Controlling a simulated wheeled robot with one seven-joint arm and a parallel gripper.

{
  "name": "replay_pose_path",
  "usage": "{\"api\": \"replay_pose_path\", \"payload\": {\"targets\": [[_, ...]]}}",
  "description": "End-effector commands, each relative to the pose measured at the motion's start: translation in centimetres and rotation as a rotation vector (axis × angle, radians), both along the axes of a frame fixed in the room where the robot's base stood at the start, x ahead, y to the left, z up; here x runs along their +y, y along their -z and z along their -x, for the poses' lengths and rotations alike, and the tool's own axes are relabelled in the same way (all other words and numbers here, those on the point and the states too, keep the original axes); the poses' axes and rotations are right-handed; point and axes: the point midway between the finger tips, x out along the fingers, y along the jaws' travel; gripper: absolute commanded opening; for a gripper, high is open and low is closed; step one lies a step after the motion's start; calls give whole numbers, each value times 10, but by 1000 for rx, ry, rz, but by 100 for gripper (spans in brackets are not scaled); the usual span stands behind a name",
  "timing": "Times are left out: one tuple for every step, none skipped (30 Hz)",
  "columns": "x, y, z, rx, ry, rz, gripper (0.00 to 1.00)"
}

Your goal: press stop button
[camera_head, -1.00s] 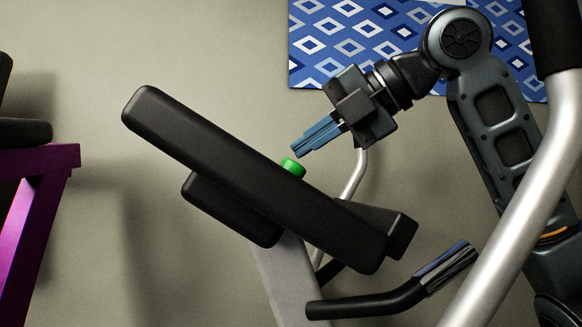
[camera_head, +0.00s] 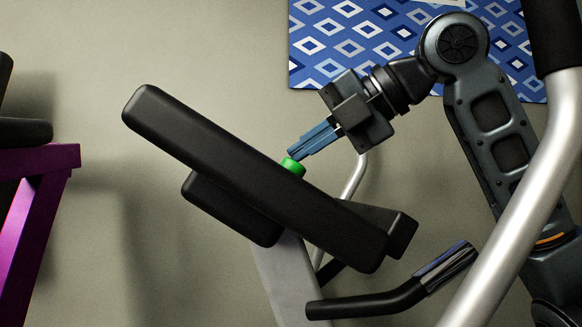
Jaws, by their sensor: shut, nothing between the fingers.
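A green button (camera_head: 292,167) sticks up from the upper face of a tilted black console (camera_head: 250,180), seen from the side. Another, red stop button does not show; the console's face is seen nearly edge-on. My gripper (camera_head: 292,155) is shut, with its blue fingers held together and empty. The fingertips point down and left and are right at the top of the green button. From this view I cannot tell whether they touch it or are in front of or behind it.
A grey post (camera_head: 284,280) carries the console. A handlebar with a black grip (camera_head: 380,300) juts out below right. A thick silver tube (camera_head: 525,200) crosses the right side. A purple frame (camera_head: 35,200) stands at left.

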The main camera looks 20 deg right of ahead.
Motion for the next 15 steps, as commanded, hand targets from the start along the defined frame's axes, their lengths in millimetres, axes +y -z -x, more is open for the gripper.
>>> {"api": "replay_pose_path", "payload": {"targets": [[0,0,0,0,0,0,0],[0,0,0,0,0,0,0],[0,0,0,0,0,0,0],[0,1,0,0,0,0,0],[0,1,0,0,0,0,0],[1,1,0,0,0,0,0],[1,1,0,0,0,0,0],[1,2,0,0,0,0,0],[1,2,0,0,0,0,0],[1,2,0,0,0,0,0],[2,3,0,0,0,0,0],[2,3,0,0,0,0,0],[2,3,-1,0,0,0,0],[2,4,-1,1,-1,0,0],[2,4,-1,0,0,0,0]]}}
